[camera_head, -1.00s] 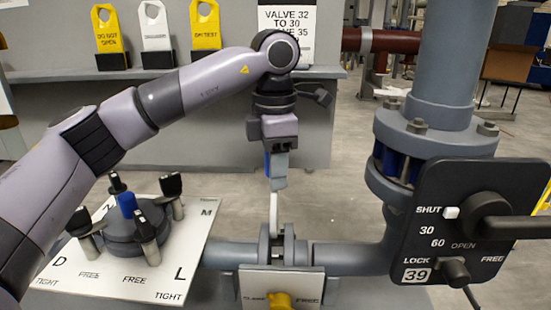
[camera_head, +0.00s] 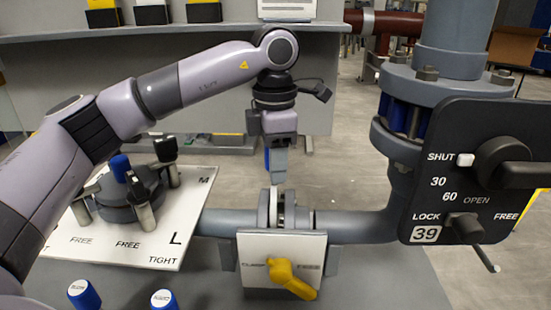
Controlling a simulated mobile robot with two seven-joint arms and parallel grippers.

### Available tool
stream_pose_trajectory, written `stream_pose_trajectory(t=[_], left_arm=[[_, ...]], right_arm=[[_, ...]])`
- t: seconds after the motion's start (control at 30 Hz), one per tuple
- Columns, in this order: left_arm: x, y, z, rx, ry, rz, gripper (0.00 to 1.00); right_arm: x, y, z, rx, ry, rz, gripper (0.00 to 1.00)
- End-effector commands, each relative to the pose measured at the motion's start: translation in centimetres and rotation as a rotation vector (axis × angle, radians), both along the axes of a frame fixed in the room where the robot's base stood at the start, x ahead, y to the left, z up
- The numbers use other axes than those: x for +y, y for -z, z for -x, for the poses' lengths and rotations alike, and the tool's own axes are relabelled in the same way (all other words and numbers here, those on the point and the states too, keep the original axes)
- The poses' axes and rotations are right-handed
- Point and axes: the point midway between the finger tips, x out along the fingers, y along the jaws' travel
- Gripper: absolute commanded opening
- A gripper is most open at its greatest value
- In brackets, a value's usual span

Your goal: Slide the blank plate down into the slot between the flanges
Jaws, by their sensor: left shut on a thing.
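The blank plate (camera_head: 273,206) shows edge-on as a thin pale strip. My left gripper (camera_head: 278,181) is above the flanges, pointing down, and is shut on the plate's upper end. The exact grip and the plate's lower edge are hidden. My right gripper is not in view.
A white panel (camera_head: 262,248) with a yellow handle (camera_head: 291,278) stands in front of the flanges. A black valve panel (camera_head: 470,135) is at the right. A white board (camera_head: 110,243) with a clamped cover is at the left.

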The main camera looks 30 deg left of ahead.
Motion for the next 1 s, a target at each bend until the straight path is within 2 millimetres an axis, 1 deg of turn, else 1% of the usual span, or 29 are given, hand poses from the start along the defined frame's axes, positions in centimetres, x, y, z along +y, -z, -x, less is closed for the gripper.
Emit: stream_pose_trajectory(t=[0.03, 0.6, 0.8, 1.0], left_arm=[[0.0, 0.6, 0.0, 0.000, 0.000, 0.000, 0.00], [0.0, 4.4, 0.0, -0.001, 0.000, 0.000, 0.00], [0.0, 5.2, 0.0, -0.001, 0.000, 0.001, 0.00], [0.0, 5.4, 0.0, 0.001, 0.001, -0.001, 0.00]], right_arm=[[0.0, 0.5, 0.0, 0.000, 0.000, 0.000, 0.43], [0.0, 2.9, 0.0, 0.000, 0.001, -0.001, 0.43], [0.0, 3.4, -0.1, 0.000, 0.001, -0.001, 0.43], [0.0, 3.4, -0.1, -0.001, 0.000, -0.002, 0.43]])
